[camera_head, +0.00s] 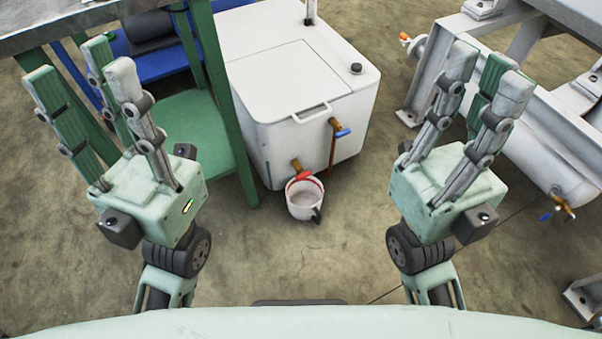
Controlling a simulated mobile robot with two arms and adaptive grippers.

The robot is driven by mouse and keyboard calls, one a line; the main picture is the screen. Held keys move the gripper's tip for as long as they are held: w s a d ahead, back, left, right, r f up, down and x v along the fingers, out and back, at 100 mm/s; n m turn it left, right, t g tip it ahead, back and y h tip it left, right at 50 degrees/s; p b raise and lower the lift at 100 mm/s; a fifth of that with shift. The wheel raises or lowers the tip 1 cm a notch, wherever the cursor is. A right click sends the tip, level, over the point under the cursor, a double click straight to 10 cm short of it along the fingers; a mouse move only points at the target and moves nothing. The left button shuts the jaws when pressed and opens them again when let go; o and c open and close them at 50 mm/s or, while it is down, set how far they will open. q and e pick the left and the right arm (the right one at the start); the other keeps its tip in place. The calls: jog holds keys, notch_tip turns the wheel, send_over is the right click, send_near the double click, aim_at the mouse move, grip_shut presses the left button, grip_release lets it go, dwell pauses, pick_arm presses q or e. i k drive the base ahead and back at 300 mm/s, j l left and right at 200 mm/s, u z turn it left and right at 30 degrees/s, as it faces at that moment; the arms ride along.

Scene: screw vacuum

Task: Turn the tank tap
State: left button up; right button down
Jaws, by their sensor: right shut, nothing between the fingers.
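A white box-shaped tank (290,100) stands on the floor at the centre. Its front has a brass tap with a blue handle (343,132) at the right and a lower brass tap with a red handle (304,176). A white bucket (304,203) stands under the red-handled tap. A grey horizontal cylinder at the right (540,150) has a blue-handled brass tap (558,209). My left gripper (84,80) is raised left of the white tank, open and empty. My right gripper (485,80) is raised between tank and cylinder, shut and empty. Neither touches a tap.
A table with green legs (220,100) and a green lower shelf (192,135) stands left of the tank. An orange-handled valve (406,38) is at the upper right, by the cylinder's metal frame. Concrete floor (320,260) is clear in front of the bucket.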

aim_at(302, 175)
jog(key=l+u, duration=0.15)
jog(key=u, duration=0.25)
jog(key=i+l+u, duration=0.1)
jog(key=u, duration=0.25)
jog(key=l+u, duration=0.25)
jog(key=u, duration=0.15)
jog(key=l+u, duration=0.15)
jog(key=u, duration=0.2)
jog(key=k+l+u, duration=0.1)
jog(key=l, duration=0.35)
jog(key=k+l+u, duration=0.1)
jog(key=l, duration=0.3)
jog(key=k+l+u, duration=0.1)
jog(key=l, duration=0.35)
jog(key=k+l+u, duration=0.1)
jog(key=l, duration=0.3)
jog(key=k+l+u, duration=0.1)
jog(key=l, duration=0.3)
jog(key=k+l+u, duration=0.15)
jog(key=k+l, duration=0.1)
jog(key=l, duration=0.1)
